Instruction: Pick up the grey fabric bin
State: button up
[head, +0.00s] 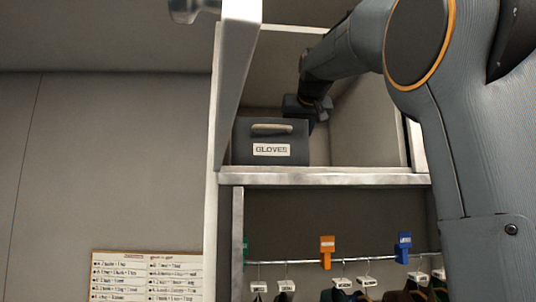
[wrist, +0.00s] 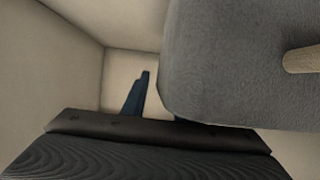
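The grey fabric bin (head: 270,130) stands on the upper shelf, at its left side. It has a pale rope-like handle and a white label reading GLOVES. My gripper (head: 319,112) is at the bin's right, near its rear top corner. In the wrist view, the bin (wrist: 235,70) fills the upper right, with its handle at the right edge. One finger of my gripper (wrist: 160,97) stands clear of the bin, with a gap between them. The other finger is mostly hidden by the bin. The fingers look spread, with nothing visibly held.
The shelf board (head: 330,177) runs under the bin, and the compartment is bare to the right. A white upright panel (head: 232,80) is close at the bin's left. Below hangs a rail (head: 300,261) with coloured tags and garments. A notice board (head: 147,275) is lower left.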

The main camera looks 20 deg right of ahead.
jog(key=shift+w, duration=0.1)
grip_shut()
dwell(1.4)
